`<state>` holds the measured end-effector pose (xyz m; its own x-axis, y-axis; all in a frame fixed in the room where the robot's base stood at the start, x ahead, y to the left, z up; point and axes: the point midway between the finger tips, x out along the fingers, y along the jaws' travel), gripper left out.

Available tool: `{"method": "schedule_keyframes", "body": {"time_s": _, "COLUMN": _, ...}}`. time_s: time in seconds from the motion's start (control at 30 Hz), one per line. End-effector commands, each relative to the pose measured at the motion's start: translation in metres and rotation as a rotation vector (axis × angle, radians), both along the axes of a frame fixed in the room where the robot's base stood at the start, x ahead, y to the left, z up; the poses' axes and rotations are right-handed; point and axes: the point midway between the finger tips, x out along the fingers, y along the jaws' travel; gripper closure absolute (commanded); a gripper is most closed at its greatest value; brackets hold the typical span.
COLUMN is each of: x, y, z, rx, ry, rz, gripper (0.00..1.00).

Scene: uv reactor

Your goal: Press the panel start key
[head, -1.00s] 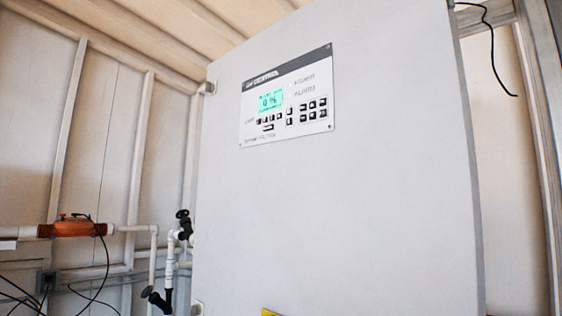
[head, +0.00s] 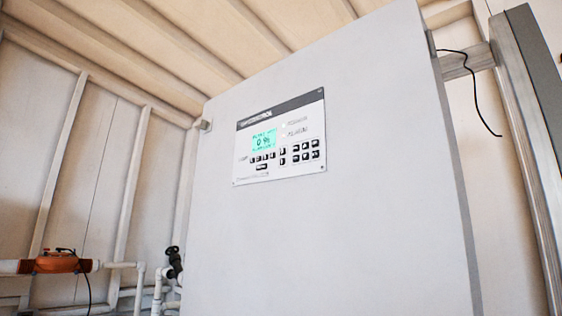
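The control panel (head: 280,138) is a white plate with a dark top strip, set on the upper left part of a large grey cabinet door (head: 350,230). Its green lit display (head: 264,142) seems to read 0 %. Small dark keys (head: 262,158) sit in a row below the display, with one more key (head: 262,167) under them. A block of several dark keys (head: 305,150) is at the right of the panel. The key labels are too small to read, so I cannot tell which one is start. My gripper is not in view.
White pipes (head: 140,285) with a black valve handle (head: 174,262) and an orange fitting (head: 55,262) run along the wall at lower left. A black cable (head: 484,95) hangs at upper right beside a metal post (head: 530,160). The space before the door looks clear.

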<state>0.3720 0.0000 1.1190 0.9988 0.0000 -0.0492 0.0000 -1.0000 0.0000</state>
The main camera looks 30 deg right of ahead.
Motion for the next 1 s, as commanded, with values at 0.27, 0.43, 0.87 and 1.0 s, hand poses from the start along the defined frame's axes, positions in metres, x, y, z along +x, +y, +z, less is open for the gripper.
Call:
{"method": "schedule_keyframes", "body": {"time_s": 0.27, "x": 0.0, "y": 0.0, "z": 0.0, "rx": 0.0, "ry": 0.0, "rz": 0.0, "gripper": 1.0}}
{"method": "schedule_keyframes", "body": {"time_s": 0.43, "x": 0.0, "y": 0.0, "z": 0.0, "rx": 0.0, "ry": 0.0, "rz": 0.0, "gripper": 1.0}}
{"method": "schedule_keyframes", "body": {"time_s": 0.87, "x": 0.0, "y": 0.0, "z": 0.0, "rx": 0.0, "ry": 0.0, "rz": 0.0, "gripper": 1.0}}
{"method": "schedule_keyframes", "body": {"time_s": 1.0, "x": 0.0, "y": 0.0, "z": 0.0, "rx": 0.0, "ry": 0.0, "rz": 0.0, "gripper": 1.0}}
